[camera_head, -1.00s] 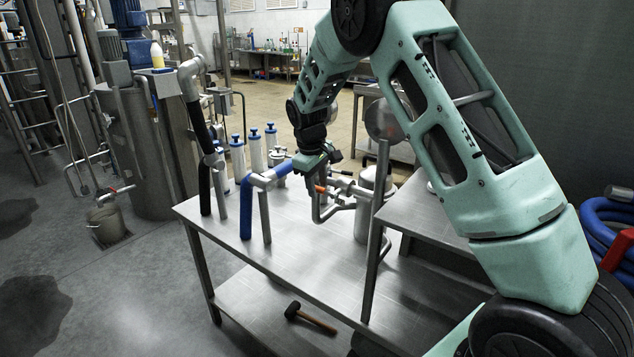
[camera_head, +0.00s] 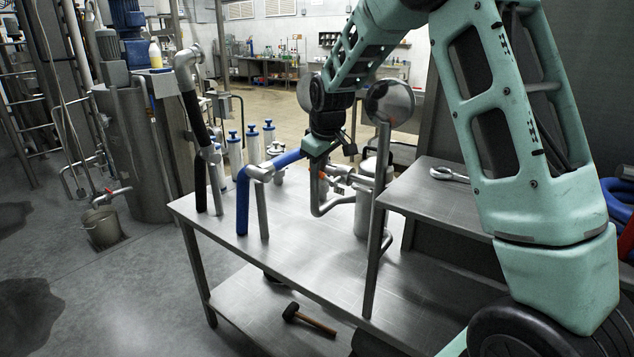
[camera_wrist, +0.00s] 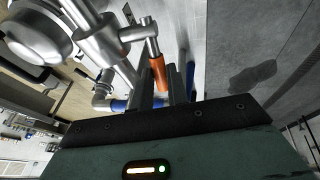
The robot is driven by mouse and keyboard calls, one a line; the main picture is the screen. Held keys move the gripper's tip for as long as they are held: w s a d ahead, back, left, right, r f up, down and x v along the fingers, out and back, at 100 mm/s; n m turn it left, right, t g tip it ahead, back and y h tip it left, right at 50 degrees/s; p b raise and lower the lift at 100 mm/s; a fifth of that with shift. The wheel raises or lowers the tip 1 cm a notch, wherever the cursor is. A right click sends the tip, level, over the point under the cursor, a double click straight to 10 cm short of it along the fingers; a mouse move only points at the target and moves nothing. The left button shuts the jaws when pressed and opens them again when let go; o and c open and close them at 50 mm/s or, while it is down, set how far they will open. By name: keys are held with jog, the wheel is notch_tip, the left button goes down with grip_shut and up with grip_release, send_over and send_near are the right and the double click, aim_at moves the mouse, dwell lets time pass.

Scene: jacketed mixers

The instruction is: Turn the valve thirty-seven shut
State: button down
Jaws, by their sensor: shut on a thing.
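A valve with an orange-sleeved lever (camera_head: 322,173) sits on the steel pipework above the table, beside a small jacketed steel vessel (camera_head: 364,212). My gripper (camera_head: 319,158) is at this lever from above, and its dark fingers hide part of it. In the wrist view the orange sleeve (camera_wrist: 158,72) lies at the fingertips (camera_wrist: 166,80), its steel end joining a bright valve stem (camera_wrist: 150,32). My gripper is shut on the lever. No number on the valve is readable.
A blue-sleeved pipe (camera_head: 243,203) and a black-sleeved pipe (camera_head: 199,130) stand left of my gripper. Several blue-topped white cylinders (camera_head: 253,145) stand behind. A round steel disc (camera_head: 390,100) on a post (camera_head: 377,230) is close on the right. The table front (camera_head: 290,262) is bare.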

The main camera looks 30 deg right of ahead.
aim_at(328, 180)
jog(key=shift+s+d+t+y+b, duration=0.2)
jog(key=shift+t+b, duration=0.45)
jog(key=shift+b, duration=1.05)
jog(key=shift+s+d+t+y+b, duration=0.2)
jog(key=shift+t+b, duration=0.45)
jog(key=shift+b, duration=1.05)
jog(key=t+b, duration=0.1)
jog(key=b, duration=0.5)
jog(key=s+t+b, duration=0.1)
jog(key=b, duration=0.4)
jog(key=shift+s+r+m+t+y+b, duration=0.15)
jog(key=shift+r+m+t+y+b, duration=0.15)
jog(key=shift+r+t+y+b, duration=0.1)
jog(key=b, duration=0.2)
jog(key=t+b, duration=0.1)
jog(key=b, duration=0.1)
jog(key=shift+s+d+r, duration=0.1)
jog(key=shift+s+r, duration=0.1)
jog(key=shift+s, duration=0.05)
jog(key=shift+y+b, duration=0.3)
jog(key=shift+b, duration=0.2)
jog(key=shift+r+b, duration=0.3)
jog(key=shift+b, duration=0.15)
jog(key=c, duration=1.4)
grip_release()
jog(key=shift+s, duration=0.1)
jog(key=shift+o, duration=0.2)
